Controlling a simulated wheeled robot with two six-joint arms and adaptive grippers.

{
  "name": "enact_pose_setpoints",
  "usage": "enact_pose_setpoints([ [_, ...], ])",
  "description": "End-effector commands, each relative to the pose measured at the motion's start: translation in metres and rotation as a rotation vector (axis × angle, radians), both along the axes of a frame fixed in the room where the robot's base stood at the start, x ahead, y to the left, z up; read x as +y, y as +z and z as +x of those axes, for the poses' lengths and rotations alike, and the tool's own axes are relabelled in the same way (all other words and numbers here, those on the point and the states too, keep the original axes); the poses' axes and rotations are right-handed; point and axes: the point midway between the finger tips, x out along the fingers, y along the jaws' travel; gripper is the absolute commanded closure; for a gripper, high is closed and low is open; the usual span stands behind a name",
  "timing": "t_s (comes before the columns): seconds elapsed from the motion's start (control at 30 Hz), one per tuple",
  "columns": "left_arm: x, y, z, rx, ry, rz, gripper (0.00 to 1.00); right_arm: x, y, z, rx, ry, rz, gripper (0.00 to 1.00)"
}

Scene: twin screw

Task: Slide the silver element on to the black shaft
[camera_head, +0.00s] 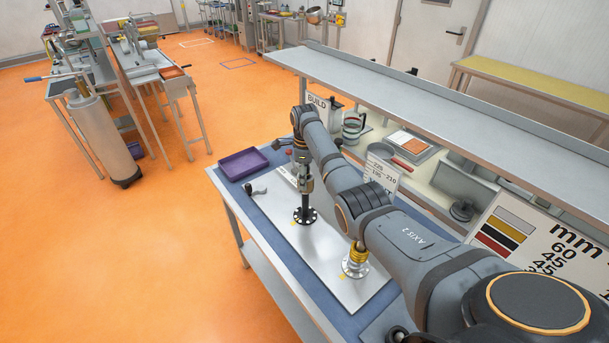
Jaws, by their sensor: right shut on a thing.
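My right arm comes in from the right, and my right gripper (303,172) points down over the steel plate on the bench. It is shut on the silver element (304,185), which is small here and partly covered by the fingers. The black shaft (305,203) stands upright on a round black flange, directly below the gripper in this view. The element and the top of the shaft line up. I cannot tell whether the element is around the shaft or just above it. My left gripper is not in view.
A second flange with a gold-coloured stack (357,256) stands on the steel plate (325,283), close under my forearm. A purple tray (243,163) and a small dark-handled tool (256,189) lie to the left. A grey shelf (420,105) runs above the back of the bench.

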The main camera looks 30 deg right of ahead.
Motion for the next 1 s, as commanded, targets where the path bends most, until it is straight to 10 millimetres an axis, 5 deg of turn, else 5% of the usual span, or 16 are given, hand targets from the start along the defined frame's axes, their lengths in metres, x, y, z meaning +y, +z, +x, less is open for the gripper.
enact_pose_setpoints([
  [0.4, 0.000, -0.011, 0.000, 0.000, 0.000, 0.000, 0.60, 0.000, -0.021, 0.000, -0.001, 0.000, 0.000, 1.00],
  [0.43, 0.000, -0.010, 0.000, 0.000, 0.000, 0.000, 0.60, 0.000, -0.020, 0.000, -0.002, 0.000, 0.000, 0.49],
  [0.6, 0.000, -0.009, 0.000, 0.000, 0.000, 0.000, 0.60, 0.000, -0.020, 0.000, -0.001, 0.000, 0.000, 0.26],
  [1.0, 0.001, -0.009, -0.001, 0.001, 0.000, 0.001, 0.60, 0.000, -0.013, 0.001, -0.002, 0.000, 0.000, 0.25],
])
